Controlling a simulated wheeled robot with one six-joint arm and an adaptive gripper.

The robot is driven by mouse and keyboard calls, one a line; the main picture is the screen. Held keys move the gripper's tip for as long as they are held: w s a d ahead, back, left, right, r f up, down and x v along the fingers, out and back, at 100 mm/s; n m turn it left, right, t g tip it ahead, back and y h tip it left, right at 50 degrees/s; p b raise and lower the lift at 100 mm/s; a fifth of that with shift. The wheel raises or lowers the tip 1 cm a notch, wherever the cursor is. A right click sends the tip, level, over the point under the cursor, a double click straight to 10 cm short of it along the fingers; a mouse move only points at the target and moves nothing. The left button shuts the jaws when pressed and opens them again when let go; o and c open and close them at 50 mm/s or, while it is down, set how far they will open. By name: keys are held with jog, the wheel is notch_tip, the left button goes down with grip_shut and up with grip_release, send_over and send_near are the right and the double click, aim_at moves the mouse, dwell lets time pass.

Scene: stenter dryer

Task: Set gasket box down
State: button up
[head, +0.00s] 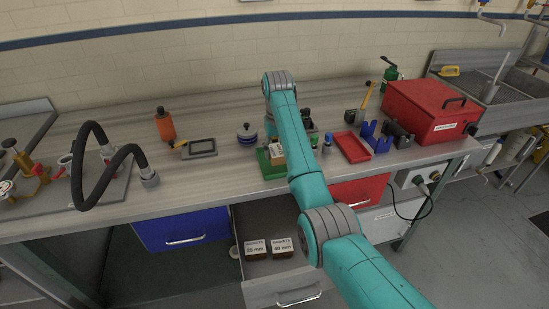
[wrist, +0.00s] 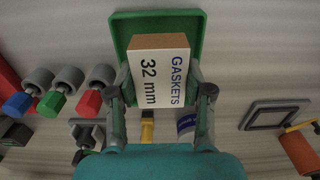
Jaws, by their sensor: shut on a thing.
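The gasket box (wrist: 160,75), a brown box with a white label reading "GASKETS 32 mm", sits between the two fingers of my gripper (wrist: 162,88) in the wrist view. The fingers close on its sides. Behind it is a green tray (wrist: 193,22) with a raised rim, and the box lies within its outline. In the head view the box (head: 277,153) shows at the green tray (head: 272,172), partly hidden by my teal arm. I cannot tell whether its underside touches the tray floor. My gripper is mostly hidden in the head view.
An open drawer (head: 262,287) below holds two gasket boxes, 25 mm (head: 256,249) and 40 mm (head: 282,247). Near the green tray stand a lidded pot (head: 247,134), a red tray (head: 352,147) and blue holders (head: 376,137). The bench left of the pot has free room.

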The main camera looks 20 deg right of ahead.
aim_at(277, 168)
jog(key=shift+d+f, duration=0.1)
jog(key=shift+f, duration=2.05)
jog(key=o, duration=1.2)
jog(key=shift+f, duration=0.15)
jog(key=shift+c, duration=0.2)
